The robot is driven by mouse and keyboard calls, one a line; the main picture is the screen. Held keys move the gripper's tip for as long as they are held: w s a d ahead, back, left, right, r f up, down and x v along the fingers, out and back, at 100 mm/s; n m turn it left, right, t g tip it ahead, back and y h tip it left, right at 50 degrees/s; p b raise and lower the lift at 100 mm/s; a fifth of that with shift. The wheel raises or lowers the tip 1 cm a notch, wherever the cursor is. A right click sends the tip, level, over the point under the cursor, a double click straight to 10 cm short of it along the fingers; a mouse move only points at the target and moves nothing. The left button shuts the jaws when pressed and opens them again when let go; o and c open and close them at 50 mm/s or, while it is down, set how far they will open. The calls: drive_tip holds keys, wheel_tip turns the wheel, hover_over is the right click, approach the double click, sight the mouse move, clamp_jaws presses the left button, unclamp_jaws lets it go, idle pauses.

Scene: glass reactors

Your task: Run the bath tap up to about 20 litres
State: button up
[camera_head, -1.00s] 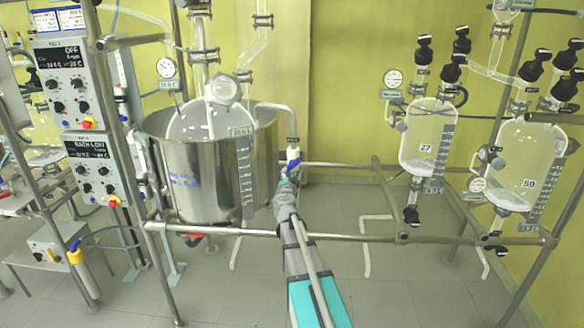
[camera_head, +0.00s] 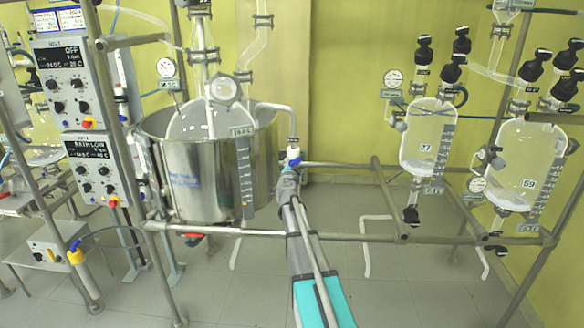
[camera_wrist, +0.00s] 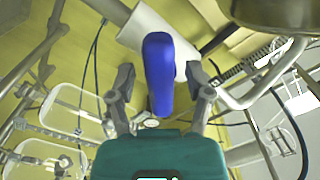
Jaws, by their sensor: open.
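The bath tap (camera_head: 293,152) is a white fitting under the bent filling pipe, at the right side of the steel bath (camera_head: 200,185). Its blue lever (camera_wrist: 157,75) lies between the fingers of my gripper (camera_wrist: 160,82) in the wrist view, with gaps on both sides. The white tap body (camera_wrist: 150,30) is just beyond it. My gripper (camera_head: 289,178) is open, close below the tap in the head view. A small litre readout (camera_head: 242,131) stands above the bath's scale strip (camera_head: 245,175); it seems to show just under 20 L.
The controller (camera_head: 92,148) at left reads BATH LOW. A horizontal rail (camera_head: 345,236) crosses by my arm. Two glass vessels (camera_head: 428,140) (camera_head: 525,165) hang at right. A dial thermometer (camera_head: 166,68) is above the bath. The floor between is mostly clear.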

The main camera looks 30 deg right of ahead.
clamp_jaws()
drive_tip(key=shift+m, duration=0.4)
drive_tip(key=m, duration=0.3)
drive_tip(key=shift+r+m, duration=0.1)
drive_tip(key=shift+m, duration=2.4)
unclamp_jaws()
